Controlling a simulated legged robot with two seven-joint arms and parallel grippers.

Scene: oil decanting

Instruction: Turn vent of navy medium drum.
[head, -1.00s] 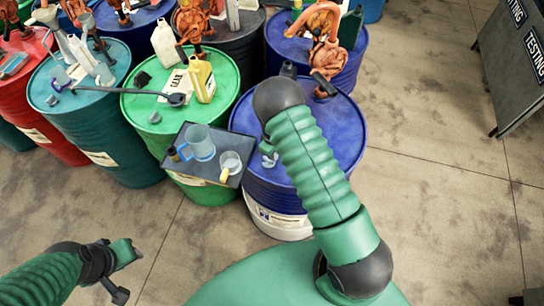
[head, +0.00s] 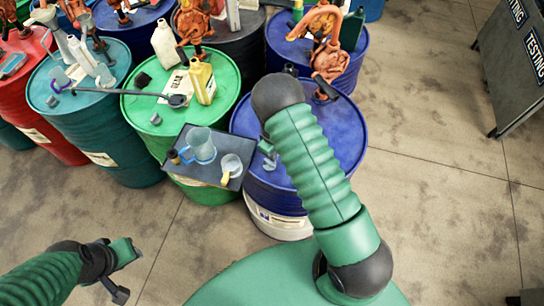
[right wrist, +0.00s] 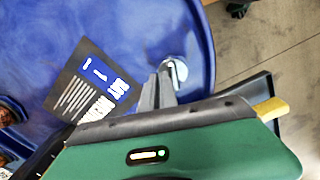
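The navy medium drum (head: 335,128) stands in the middle of the head view. Its blue top also fills much of the right wrist view (right wrist: 120,30). The vent (right wrist: 175,72) is a small pale round fitting near the drum's rim, partly hidden by my fingers. My right gripper (right wrist: 160,80) is over the lid, its grey fingers close together at the vent and seemingly shut on it; the contact is partly hidden. In the head view only a bit of my right gripper (head: 267,153) shows beside my arm. My left gripper (head: 122,262) hangs over the floor, clear of the drums.
A dark tray (head: 205,172) with a clear jug (head: 200,146) and a cup (head: 231,168) sits left of the navy drum. A green drum (head: 140,105) with bottles and other drums with orange pumps crowd behind. A grey testing bench (head: 515,90) stands right; the floor between is free.

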